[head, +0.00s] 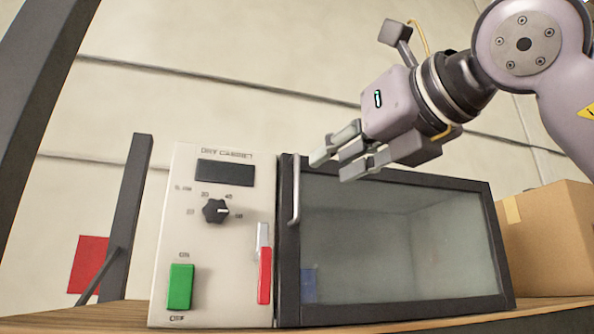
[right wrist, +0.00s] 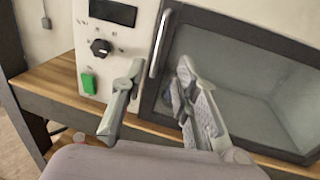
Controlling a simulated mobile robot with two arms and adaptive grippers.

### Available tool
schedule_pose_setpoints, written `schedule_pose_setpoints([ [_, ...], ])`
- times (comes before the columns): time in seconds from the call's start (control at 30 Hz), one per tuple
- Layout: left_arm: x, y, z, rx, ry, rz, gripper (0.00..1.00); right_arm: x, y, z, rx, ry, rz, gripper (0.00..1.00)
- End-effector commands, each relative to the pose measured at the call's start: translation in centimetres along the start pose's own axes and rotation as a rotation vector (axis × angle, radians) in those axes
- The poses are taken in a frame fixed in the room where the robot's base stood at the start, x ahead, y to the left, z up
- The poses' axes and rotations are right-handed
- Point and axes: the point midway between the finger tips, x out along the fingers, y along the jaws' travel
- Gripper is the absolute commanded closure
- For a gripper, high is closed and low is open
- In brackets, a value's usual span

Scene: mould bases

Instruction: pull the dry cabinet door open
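The dry cabinet (head: 215,240) stands on a wooden surface, with a pale control panel on its left. Its door (head: 395,183) has a dark frame and a glass pane, and looks closed. A pale vertical handle (head: 296,190) is on the door's left edge; it also shows in the right wrist view (right wrist: 160,42). My right gripper (head: 333,163) is up at the door's top, just right of the handle in the head view. In the right wrist view its fingers (right wrist: 160,72) are spread, with the handle beyond the gap and nothing between them. My left gripper is out of view.
The panel carries a black knob (head: 215,211), a green switch (head: 180,287) and a red lever (head: 265,275). A cardboard box (head: 550,240) stands close on the cabinet's right. Dark posts (head: 128,210) rise on the left. A wall is behind.

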Motion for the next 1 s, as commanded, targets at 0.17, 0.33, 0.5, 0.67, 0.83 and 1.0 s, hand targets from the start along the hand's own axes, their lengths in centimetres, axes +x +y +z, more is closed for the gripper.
schedule_pose_setpoints([
  [0.17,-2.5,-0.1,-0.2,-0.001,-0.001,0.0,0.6,4.2,0.1,0.5,0.001,0.004,0.002,0.72],
  [0.33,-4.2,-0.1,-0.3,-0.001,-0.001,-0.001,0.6,7.5,0.0,0.5,0.001,0.003,0.001,0.72],
  [0.5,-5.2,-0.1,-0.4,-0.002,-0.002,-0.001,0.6,9.8,0.0,0.3,0.001,0.001,0.001,0.72],
  [0.67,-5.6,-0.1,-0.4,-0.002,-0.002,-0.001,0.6,10.7,0.1,0.1,0.0,0.0,0.002,0.72],
  [0.83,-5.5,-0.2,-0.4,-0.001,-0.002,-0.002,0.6,10.8,0.1,0.0,0.0,-0.001,0.002,0.72],
  [1.0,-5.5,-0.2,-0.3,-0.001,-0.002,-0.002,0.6,10.8,0.0,0.0,0.001,-0.001,0.002,0.76],
])
